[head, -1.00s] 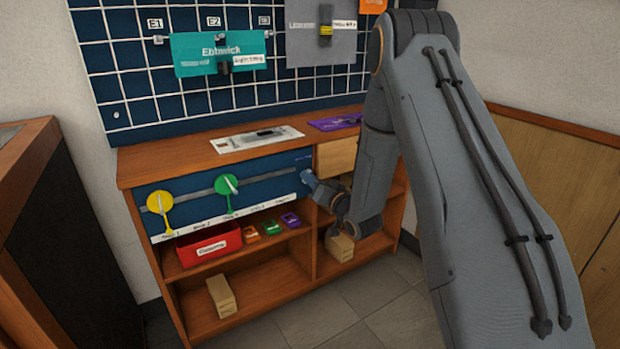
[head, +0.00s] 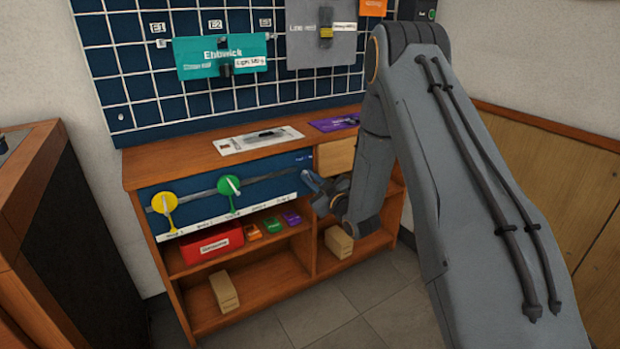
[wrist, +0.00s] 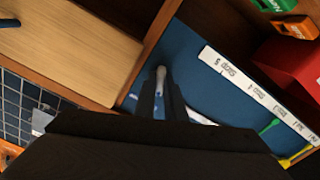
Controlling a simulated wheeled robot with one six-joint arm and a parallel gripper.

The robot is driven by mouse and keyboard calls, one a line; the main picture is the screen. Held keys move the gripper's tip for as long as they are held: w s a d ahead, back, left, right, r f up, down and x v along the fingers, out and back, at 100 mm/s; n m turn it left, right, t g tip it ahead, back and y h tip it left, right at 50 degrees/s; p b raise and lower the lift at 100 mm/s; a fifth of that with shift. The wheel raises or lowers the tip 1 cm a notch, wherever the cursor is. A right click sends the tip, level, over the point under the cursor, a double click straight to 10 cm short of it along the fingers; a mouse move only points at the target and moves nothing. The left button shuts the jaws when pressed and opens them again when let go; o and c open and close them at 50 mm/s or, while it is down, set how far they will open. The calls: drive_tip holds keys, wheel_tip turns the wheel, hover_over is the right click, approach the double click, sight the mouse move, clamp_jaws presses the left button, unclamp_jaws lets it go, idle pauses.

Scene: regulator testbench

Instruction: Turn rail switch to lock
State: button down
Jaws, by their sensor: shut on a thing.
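A grey rail (head: 196,193) runs across the blue panel on the front of the wooden bench. My gripper (head: 312,182) is at the rail's right end, in front of the panel.
A white label strip (wrist: 245,88) with stop names runs along the panel's edge. A wooden drawer front (head: 337,155) is right beside my gripper. Below are a red bin (head: 212,244) and small coloured boxes. A grid board (head: 140,75) rises behind the bench.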

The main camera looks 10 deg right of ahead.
drive_tip(key=shift+n+p, duration=0.35)
drive_tip(key=shift+n, duration=1.75)
drive_tip(key=shift+f, duration=0.1)
drive_tip(key=c, duration=1.8)
unclamp_jaws()
drive_tip(key=p+v, duration=0.1)
drive_tip(key=v, duration=0.7)
